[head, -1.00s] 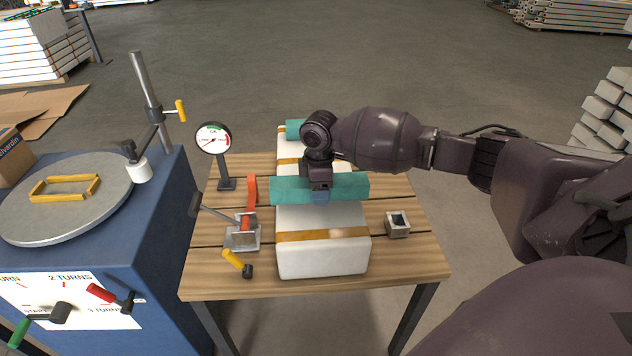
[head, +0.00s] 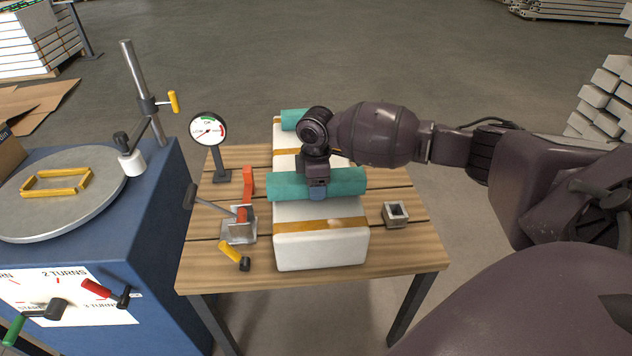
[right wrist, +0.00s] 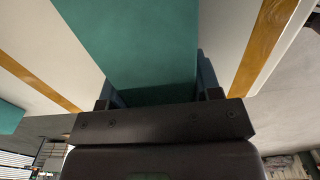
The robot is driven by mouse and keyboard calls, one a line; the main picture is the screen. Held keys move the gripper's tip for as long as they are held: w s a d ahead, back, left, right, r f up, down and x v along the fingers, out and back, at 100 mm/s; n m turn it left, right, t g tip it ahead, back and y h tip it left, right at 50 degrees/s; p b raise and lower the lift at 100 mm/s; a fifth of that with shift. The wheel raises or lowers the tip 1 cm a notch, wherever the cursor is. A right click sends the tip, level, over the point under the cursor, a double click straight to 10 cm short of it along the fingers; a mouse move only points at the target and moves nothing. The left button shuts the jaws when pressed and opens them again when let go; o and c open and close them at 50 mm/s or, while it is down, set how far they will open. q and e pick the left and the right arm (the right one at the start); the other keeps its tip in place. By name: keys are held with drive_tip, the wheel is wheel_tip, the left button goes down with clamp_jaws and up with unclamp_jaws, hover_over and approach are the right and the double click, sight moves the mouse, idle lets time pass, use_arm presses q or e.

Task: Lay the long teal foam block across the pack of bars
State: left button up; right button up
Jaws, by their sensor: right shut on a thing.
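The long teal foam block (head: 345,184) lies crosswise over the white wrapped pack of bars (head: 320,250), at about its middle, and sticks out past the pack's left side. My right gripper (head: 318,192) is above the block and shut on it. In the right wrist view the teal block (right wrist: 135,45) fills the space between the two fingers (right wrist: 155,95), with the white pack on both sides. I cannot tell whether the block rests its full weight on the pack. A second teal block (head: 294,119) lies across the pack's far end. My left gripper is not in view.
The pack lies on a wooden table (head: 410,255). A dial gauge (head: 208,130), an orange-handled clamp (head: 240,228) and a yellow-handled tool (head: 232,254) are left of it. A small metal square tube (head: 396,213) is at right. A blue turntable machine (head: 150,220) stands at far left.

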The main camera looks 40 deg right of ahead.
drive_tip(key=shift+f, duration=0.35)
drive_tip(key=o, duration=1)
wheel_tip(320, 180, up, 6)
drive_tip(key=shift+r+p, duration=0.1)
drive_tip(key=shift+p, duration=0.6)
wheel_tip(320, 180, up, 4)
drive_tip(key=shift+f+p, duration=0.2)
drive_tip(key=shift+p, duration=0.15)
drive_tip(key=shift+r, duration=0.55)
drive_tip(key=shift+s+f, duration=0.1)
